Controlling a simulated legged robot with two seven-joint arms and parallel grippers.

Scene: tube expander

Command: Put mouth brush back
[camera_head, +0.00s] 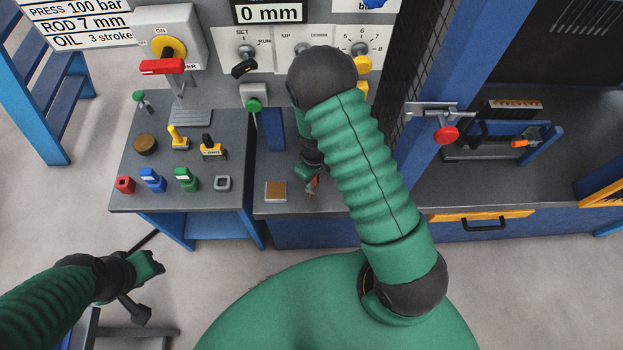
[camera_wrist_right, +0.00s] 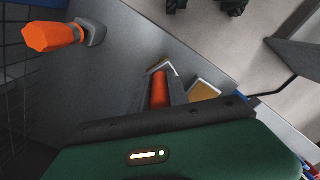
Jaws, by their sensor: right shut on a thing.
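My right gripper (camera_head: 311,180) is low over the middle of the bench, partly hidden by my right arm. It is shut on a slim orange-red piece, probably the mouth brush (camera_head: 313,185). In the right wrist view the orange-red mouth brush (camera_wrist_right: 159,90) sits between the fingers, and its lower part is hidden by the gripper body. A small square holder with a brown top (camera_head: 276,191) lies just left of the gripper; it also shows in the right wrist view (camera_wrist_right: 203,91). My left gripper (camera_head: 150,265) hangs away from the bench, at lower left; its jaws are unclear.
The left table (camera_head: 125,195) holds several small coloured parts and a round brown pad (camera_head: 145,144). A control panel with a red-handled switch (camera_head: 162,66) stands behind. An orange-handled piece (camera_wrist_right: 55,38) stands in a holder in the right wrist view. A blue post (camera_head: 425,105) rises at right.

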